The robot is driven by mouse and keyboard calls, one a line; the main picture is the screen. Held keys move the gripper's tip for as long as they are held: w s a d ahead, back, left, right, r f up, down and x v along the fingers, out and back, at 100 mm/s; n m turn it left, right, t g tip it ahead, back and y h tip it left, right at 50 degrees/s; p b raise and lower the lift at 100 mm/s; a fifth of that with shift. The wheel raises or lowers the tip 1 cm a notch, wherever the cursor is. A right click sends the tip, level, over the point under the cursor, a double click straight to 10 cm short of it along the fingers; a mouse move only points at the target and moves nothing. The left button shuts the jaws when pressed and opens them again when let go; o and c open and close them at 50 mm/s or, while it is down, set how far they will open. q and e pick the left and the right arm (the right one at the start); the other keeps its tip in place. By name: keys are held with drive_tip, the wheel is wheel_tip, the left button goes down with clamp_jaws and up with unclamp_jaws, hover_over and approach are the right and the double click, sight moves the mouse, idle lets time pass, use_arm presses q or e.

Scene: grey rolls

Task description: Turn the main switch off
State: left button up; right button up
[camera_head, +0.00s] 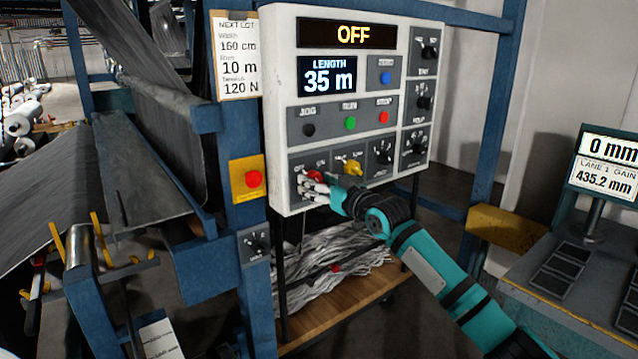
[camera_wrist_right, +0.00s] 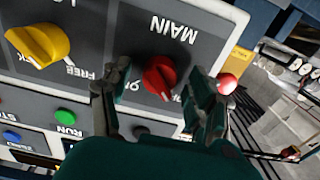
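The main switch (camera_wrist_right: 160,77) is a red rotary knob under the upside-down word MAIN in the right wrist view. In the head view the red knob (camera_head: 313,176) sits at the lower left of the white control panel (camera_head: 281,120), partly hidden by my fingers. My right gripper (camera_head: 317,188) is at the knob; it also shows in the right wrist view (camera_wrist_right: 158,88). Its fingers are apart, one on each side of the knob, with visible gaps. The panel's top display (camera_head: 347,34) reads OFF. My left gripper is not in view.
A yellow knob (camera_head: 353,168) is right of the red one. A red button on a yellow plate (camera_head: 253,180) is on the blue post to the left. Black, green and red buttons lie above. A wooden shelf (camera_head: 350,308) with grey scraps is below.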

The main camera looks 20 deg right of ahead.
drive_tip(key=v, duration=1.2)
idle(0.3)
